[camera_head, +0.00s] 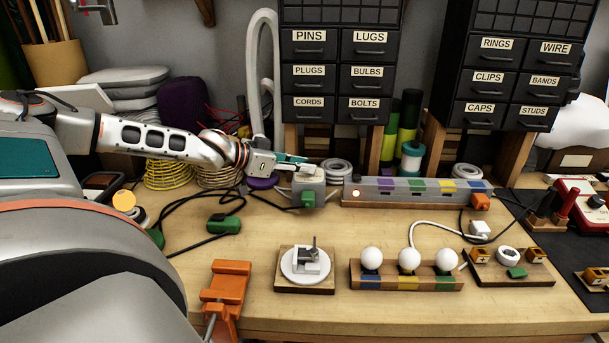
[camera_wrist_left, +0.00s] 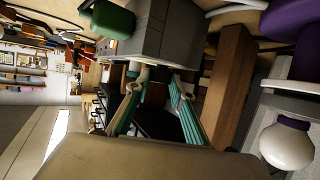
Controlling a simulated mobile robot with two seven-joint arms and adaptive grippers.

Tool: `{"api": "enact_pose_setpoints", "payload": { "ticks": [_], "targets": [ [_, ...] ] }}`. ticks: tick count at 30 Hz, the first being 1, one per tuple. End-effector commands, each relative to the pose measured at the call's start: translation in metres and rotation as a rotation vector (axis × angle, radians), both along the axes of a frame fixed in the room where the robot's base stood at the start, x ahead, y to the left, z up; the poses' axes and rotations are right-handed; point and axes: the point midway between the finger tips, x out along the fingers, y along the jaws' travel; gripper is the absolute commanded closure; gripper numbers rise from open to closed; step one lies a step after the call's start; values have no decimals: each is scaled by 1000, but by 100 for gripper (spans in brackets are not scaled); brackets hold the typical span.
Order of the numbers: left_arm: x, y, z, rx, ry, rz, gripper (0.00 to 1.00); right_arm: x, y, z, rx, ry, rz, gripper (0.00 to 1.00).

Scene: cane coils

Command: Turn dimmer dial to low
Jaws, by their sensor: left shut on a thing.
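A grey box (camera_head: 309,183), apparently the dimmer, stands on the workbench behind its middle, with a green plug (camera_head: 308,199) at its front. My left gripper (camera_head: 303,167) reaches in from the left and is at the top of this box. In the left wrist view the box (camera_wrist_left: 175,35) fills the top centre, and the teal fingers (camera_wrist_left: 154,80) meet its near face. They are shut on a small part there, apparently the dial. The dial itself is mostly hidden between the fingertips, so its setting cannot be read. My right gripper is not in view.
A power strip (camera_head: 415,192) stands right of the box. A white disc on a wooden block (camera_head: 306,287), a bulb rack (camera_head: 405,284) and an orange clamp (camera_head: 226,285) are in front. Black cables lie at left. Drawer cabinets (camera_head: 340,75) rise behind. Bench between box and disc is clear.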

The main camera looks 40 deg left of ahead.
Motion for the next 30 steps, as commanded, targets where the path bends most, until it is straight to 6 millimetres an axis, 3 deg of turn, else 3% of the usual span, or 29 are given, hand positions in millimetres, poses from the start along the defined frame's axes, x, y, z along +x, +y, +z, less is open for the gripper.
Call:
{"api": "enact_pose_setpoints", "payload": {
  "ticks": [1, 6, 19, 30],
  "targets": [
    [3, 3, -5, 7, 1, -13, 99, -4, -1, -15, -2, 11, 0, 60],
    [4, 6, -5, 7, 3, -79, 99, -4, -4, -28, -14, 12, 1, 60],
    [6, 7, 0, 5, 0, -259, 99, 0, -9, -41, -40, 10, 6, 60],
    [5, 7, 3, 3, 0, -280, 99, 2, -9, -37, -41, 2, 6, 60]
  ]
}}
